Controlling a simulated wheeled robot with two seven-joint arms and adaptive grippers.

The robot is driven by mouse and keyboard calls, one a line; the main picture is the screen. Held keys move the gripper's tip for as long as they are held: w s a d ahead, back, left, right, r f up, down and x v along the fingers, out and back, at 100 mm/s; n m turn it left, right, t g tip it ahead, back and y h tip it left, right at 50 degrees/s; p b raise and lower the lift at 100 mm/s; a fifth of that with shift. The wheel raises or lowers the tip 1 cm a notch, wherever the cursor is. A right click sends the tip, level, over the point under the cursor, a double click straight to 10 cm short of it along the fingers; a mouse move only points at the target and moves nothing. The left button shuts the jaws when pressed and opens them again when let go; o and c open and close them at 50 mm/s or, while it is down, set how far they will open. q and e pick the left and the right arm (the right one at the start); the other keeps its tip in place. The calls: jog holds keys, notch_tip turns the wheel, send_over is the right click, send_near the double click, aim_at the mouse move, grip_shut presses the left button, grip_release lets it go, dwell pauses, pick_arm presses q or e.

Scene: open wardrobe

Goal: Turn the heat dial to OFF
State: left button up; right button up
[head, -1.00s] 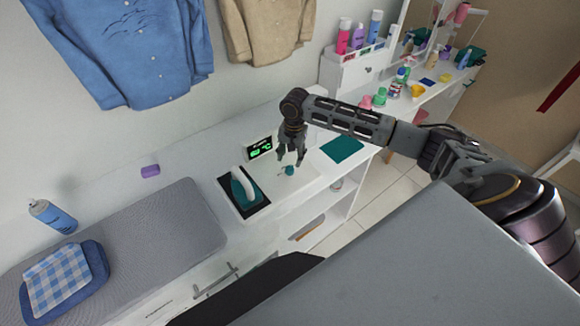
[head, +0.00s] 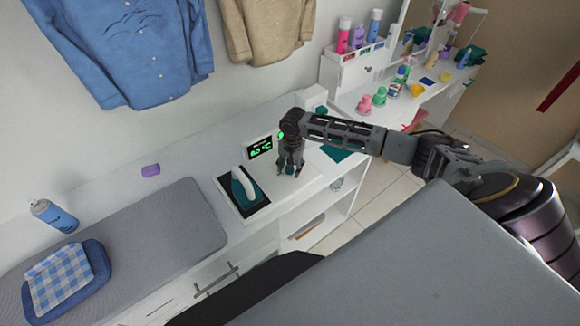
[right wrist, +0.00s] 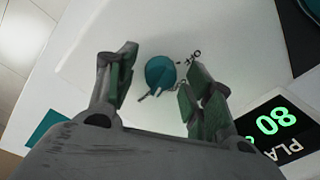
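The teal round heat dial (right wrist: 160,73) sits on a white panel in the right wrist view, with small dark markings beside it. My right gripper (right wrist: 163,72) is open, one finger on each side of the dial in that view; I cannot tell whether either finger touches it. In the head view my right gripper (head: 289,173) points down over the white panel and hides the dial. A black display with green digits (head: 260,148) stands just behind it; it also shows in the right wrist view (right wrist: 275,130). My left gripper is not in view.
A teal iron (head: 242,188) stands on a dark plate left of the gripper. A grey ironing pad (head: 150,240) with folded cloth lies farther left. A teal mat (head: 335,153) lies to the right. Bottles stand at the back right.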

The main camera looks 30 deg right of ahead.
jog(key=c, duration=0.9)
